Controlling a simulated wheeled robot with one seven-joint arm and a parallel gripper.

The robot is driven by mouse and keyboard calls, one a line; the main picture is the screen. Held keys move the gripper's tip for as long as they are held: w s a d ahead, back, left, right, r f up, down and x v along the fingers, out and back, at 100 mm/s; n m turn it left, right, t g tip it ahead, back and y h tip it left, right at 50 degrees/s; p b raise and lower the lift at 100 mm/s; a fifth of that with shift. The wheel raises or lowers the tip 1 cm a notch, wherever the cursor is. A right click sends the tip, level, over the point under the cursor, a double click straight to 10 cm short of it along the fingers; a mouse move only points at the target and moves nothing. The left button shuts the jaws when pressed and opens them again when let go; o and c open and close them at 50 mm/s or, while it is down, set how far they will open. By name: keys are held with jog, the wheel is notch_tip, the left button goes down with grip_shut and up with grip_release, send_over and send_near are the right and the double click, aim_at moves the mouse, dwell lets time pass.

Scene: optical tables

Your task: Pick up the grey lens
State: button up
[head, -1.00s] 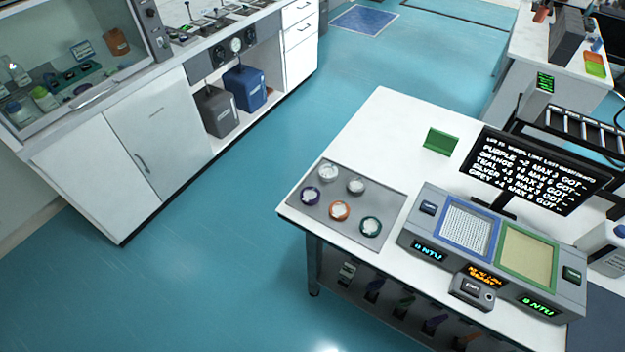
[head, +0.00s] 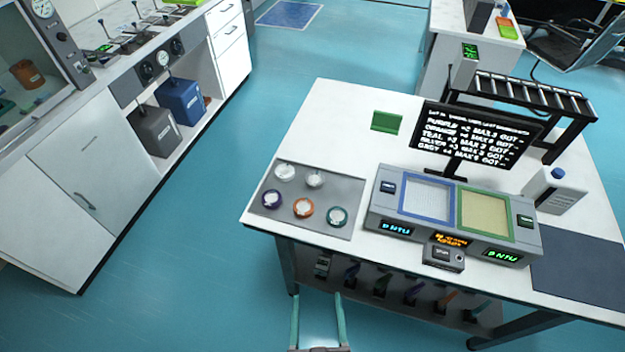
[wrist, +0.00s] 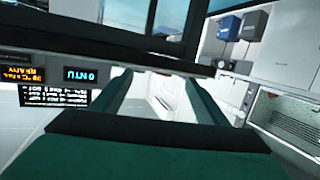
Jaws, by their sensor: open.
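Several round lenses sit on a grey tray (head: 318,200) at the left end of the white table. Two have pale rims at the back: one at the back left (head: 285,172) and one to its right (head: 315,179). I cannot tell for sure which is the grey lens. In front are a purple-rimmed lens (head: 271,198), an orange-rimmed one (head: 303,207) and a teal-rimmed one (head: 337,215). My gripper (head: 317,296) is open and empty, in front of the table edge, apart from the lenses. Its fingers also show in the wrist view (wrist: 158,76), with no lens visible there.
Right of the tray stands a grey device (head: 455,215) with blue-framed and green-framed pads. Behind it are a text screen (head: 475,133) and a black rack (head: 535,100).

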jog(key=shift+h, duration=0.3)
jog(key=w+r, duration=0.1)
jog(key=w, duration=0.4)
jog(key=w+r, duration=0.2)
jog(key=w, duration=0.4)
jog(key=w+r, duration=0.2)
jog(key=w, duration=0.4)
jog(key=shift+m+g+h, duration=0.5)
jog(key=shift+m+g, duration=0.1)
jog(key=shift+m, duration=0.2)
jog(key=w, duration=0.4)
jog(key=w+a+r, duration=0.1)
jog(key=w, duration=0.1)
jog(key=shift+w, duration=0.15)
jog(key=shift+w+a+r, duration=0.15)
jog(key=shift+w+a, duration=0.05)
jog(key=shift+w, duration=0.05)
jog(key=shift+w+m+g, duration=0.3)
jog(key=shift+w+g, duration=0.1)
send_near(314, 179)
jog(key=w, duration=0.1)
jog(key=w+f, duration=0.1)
jog(key=w, duration=0.1)
jog(key=shift+d+f+h, duration=0.2)
jog(key=shift+f+h, duration=0.05)
jog(key=shift+h, duration=0.05)
jog(key=shift+x, duration=2.45)
jog(key=shift+w+a+r, duration=0.1)
jog(key=shift+a, duration=0.05)
jog(key=c, duration=1.2)
